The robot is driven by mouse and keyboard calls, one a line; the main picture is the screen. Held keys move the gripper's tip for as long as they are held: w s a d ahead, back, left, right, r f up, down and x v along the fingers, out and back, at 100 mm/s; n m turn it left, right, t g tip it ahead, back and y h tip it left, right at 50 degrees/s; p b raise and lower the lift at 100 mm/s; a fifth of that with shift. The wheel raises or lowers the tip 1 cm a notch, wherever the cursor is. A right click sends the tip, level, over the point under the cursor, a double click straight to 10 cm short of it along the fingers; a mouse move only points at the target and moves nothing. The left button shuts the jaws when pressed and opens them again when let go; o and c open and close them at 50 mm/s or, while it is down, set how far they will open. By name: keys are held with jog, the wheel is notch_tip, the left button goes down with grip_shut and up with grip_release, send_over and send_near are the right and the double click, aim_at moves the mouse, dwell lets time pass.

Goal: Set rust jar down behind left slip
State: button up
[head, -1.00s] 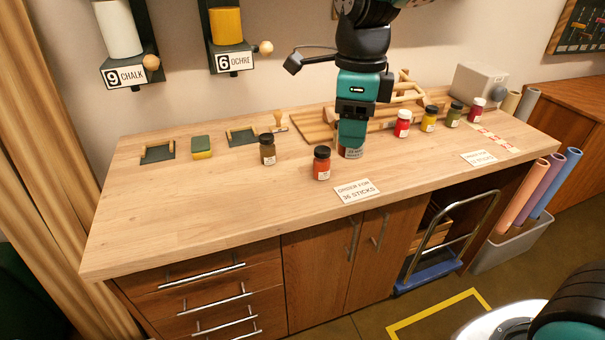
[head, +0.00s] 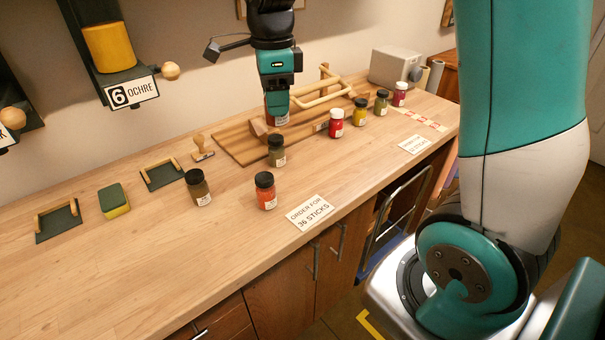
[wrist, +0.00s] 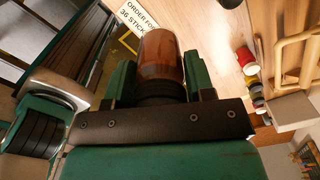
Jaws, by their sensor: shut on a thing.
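The left slip (head: 309,212), reading "ORDER FOR 36 STICKS", lies near the table's front edge. It also shows beyond the jar in the wrist view (wrist: 138,17). The right slip (head: 415,145) lies farther right.
A red jar (head: 336,124) and several others stand right. A wooden board (head: 237,146) lies behind.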

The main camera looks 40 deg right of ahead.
jog(key=d, duration=0.8)
jog(key=shift+w+a+f+p, duration=0.1)
jog(key=shift+f+p, duration=0.7)
jog(key=shift+f, duration=4.2)
jog(key=shift+w+f+p, duration=0.1)
jog(key=shift+f+p, duration=0.65)
jog(key=shift+f, duration=4.2)
jog(key=shift+f, duration=0.2)
jog(key=o, duration=1)
jog(key=shift+c, duration=0.2)
jog(key=shift+r, duration=0.15)
